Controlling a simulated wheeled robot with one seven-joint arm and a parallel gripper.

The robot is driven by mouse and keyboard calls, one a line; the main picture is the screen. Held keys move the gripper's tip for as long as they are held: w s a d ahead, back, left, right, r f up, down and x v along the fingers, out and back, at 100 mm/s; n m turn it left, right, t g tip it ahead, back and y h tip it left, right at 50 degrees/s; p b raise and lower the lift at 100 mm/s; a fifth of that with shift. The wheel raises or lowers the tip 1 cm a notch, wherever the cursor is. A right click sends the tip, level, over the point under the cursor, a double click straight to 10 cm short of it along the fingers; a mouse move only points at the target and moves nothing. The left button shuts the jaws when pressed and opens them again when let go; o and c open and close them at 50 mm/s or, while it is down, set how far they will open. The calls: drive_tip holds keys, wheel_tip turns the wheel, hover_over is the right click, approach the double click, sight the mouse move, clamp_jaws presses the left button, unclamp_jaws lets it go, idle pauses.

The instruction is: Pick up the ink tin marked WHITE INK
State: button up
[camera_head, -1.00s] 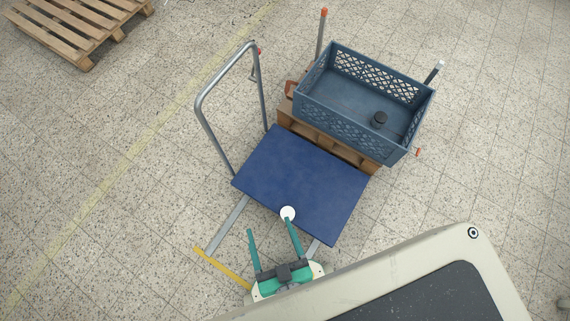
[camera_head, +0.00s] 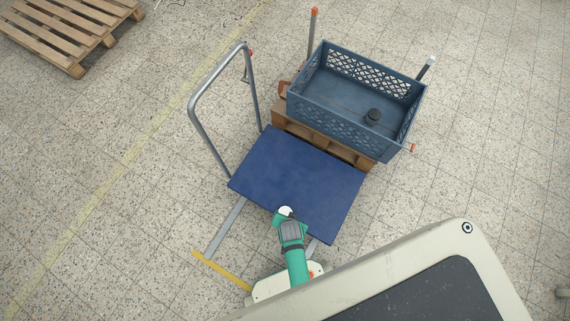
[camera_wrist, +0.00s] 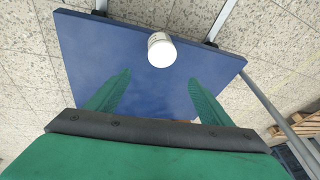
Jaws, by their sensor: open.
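A small white tin (camera_head: 285,211) stands near the front edge of the blue platform (camera_head: 300,175). In the wrist view the white tin (camera_wrist: 161,50) is ahead of my gripper (camera_wrist: 159,77), roughly centred between the lines of its two green fingers. The fingers are open and empty, and the tin lies beyond their tips. No lettering on the tin can be read. In the head view my wrist hides the fingers and part of the tin.
A grey tubular handle (camera_head: 208,138) rises at the platform's left. A wooden pallet (camera_head: 72,30) lies far left. The platform around the white tin is bare.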

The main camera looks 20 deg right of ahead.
sight(285, 213)
drive_tip(key=shift+w+d+f+m+g+y, duration=0.15)
drive_tip(key=shift+w+f+m+g+y, duration=0.15)
drive_tip(key=shift+w+f+m+g, duration=0.8)
drive_tip(key=shift+w+d+f+m+g+y, duration=0.15)
drive_tip(key=shift+w+f+m+g+y, duration=0.15)
drive_tip(key=shift+w+f+m+g, duration=0.8)
drive_tip(key=shift+n, duration=0.4)
drive_tip(key=shift+w+a+f, duration=0.1)
drive_tip(key=shift+f, duration=5.55)
drive_tip(key=c, duration=1.3)
drive_tip(key=shift+r, duration=0.2)
